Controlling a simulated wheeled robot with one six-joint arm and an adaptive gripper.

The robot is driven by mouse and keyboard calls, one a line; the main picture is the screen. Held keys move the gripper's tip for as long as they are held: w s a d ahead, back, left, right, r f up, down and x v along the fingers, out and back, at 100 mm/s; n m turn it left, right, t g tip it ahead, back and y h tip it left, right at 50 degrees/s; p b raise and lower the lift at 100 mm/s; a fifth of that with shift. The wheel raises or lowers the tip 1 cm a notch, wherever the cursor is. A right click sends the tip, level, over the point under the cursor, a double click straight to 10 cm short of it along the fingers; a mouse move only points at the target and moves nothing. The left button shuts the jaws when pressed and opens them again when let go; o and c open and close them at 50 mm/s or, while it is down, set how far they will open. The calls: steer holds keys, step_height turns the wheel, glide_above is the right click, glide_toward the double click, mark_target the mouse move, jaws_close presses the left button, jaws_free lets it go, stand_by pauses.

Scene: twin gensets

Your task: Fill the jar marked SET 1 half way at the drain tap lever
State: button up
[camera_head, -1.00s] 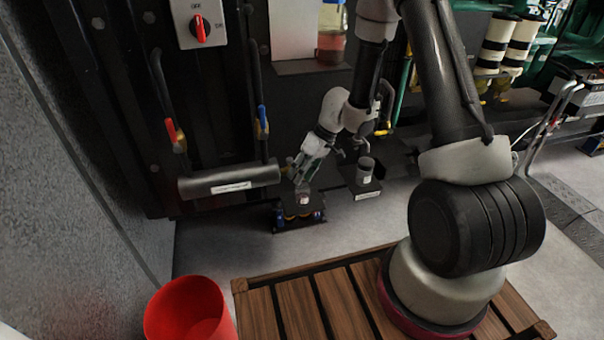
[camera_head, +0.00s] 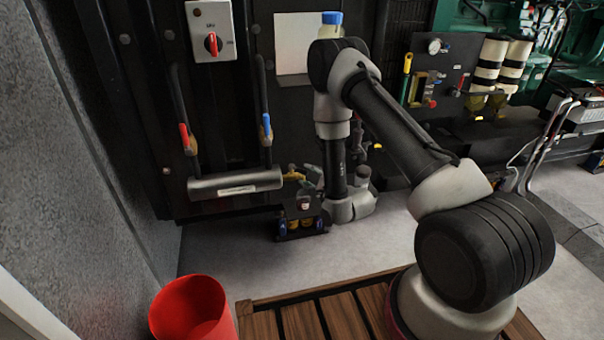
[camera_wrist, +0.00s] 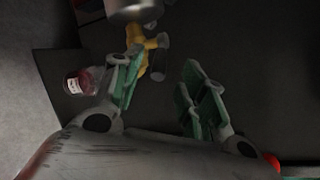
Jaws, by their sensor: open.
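A small jar (camera_wrist: 80,82) with a white label and reddish contents stands on a dark plate in the wrist view. It also shows small in the head view (camera_head: 305,203); its label is too small to read. A yellow drain tap (camera_wrist: 146,52) is beyond my fingers, with grey parts on it; which part is the lever is unclear. In the head view the tap (camera_head: 293,174) is near the right end of the grey cylinder. My gripper (camera_wrist: 163,86) is open, with nothing between its green-padded fingers. Its left finger is between the jar and the open gap.
A red bucket (camera_head: 192,308) stands at lower left. A rotary switch (camera_head: 212,43) is on the panel above.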

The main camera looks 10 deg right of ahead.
mark_target(305, 173)
steer(key=x, duration=0.5)
steer(key=shift+w+a+f, duration=0.1)
steer(key=shift+w+a, duration=0.05)
steer(key=shift+w, duration=0.25)
jaws_close()
